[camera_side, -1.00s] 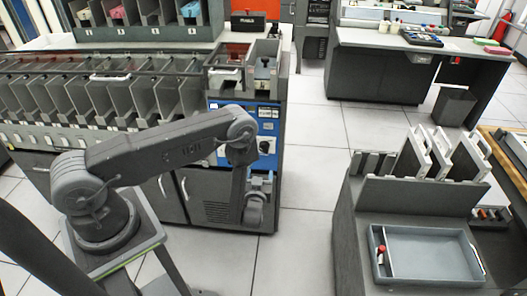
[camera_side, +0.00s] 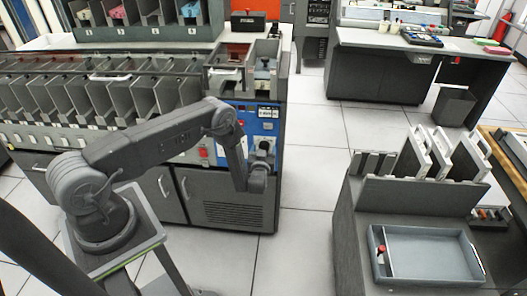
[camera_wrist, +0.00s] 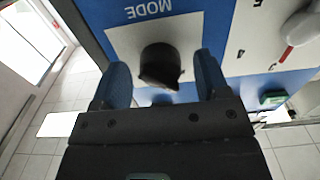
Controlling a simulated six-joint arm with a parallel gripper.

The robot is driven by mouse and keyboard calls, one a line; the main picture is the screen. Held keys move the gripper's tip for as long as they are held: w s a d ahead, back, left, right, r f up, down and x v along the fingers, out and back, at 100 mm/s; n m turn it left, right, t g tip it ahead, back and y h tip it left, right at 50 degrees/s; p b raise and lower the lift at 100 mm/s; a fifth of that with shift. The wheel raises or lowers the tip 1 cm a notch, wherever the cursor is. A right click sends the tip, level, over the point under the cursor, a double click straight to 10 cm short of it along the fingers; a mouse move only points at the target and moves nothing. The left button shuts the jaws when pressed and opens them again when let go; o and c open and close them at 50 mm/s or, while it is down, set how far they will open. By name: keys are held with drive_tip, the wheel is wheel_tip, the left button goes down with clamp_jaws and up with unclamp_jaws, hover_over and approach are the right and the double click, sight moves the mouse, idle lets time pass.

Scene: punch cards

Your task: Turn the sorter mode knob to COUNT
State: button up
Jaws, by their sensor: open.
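The sorter's mode knob (camera_wrist: 160,66) is a black knob on a white plate of the blue panel (camera_wrist: 95,12). The word MODE appears upside down beside it in the wrist view. My gripper (camera_wrist: 160,60) is open, one finger on each side of the knob, with gaps left on both sides. I cannot tell how deep the fingertips reach around the knob. In the side view my gripper (camera_side: 262,150) is in front of the blue panel (camera_side: 268,112) and hides the knob. The knob's pointer and a COUNT label are not readable.
In the wrist view a red-and-white control (camera_wrist: 300,27) and a green piece (camera_wrist: 272,99) lie right of the knob. The sorter's card pockets (camera_side: 90,97) stretch left. A grey bench with a tray (camera_side: 430,252) stands at right, across open floor.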

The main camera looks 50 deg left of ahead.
drive_tip(key=c, duration=0.9)
drive_tip(key=m, duration=0.4)
drive_tip(key=shift+m, duration=0.4)
drive_tip(key=m, duration=0.9)
drive_tip(key=shift+a+r, duration=0.1)
drive_tip(key=shift+m, duration=2.1)
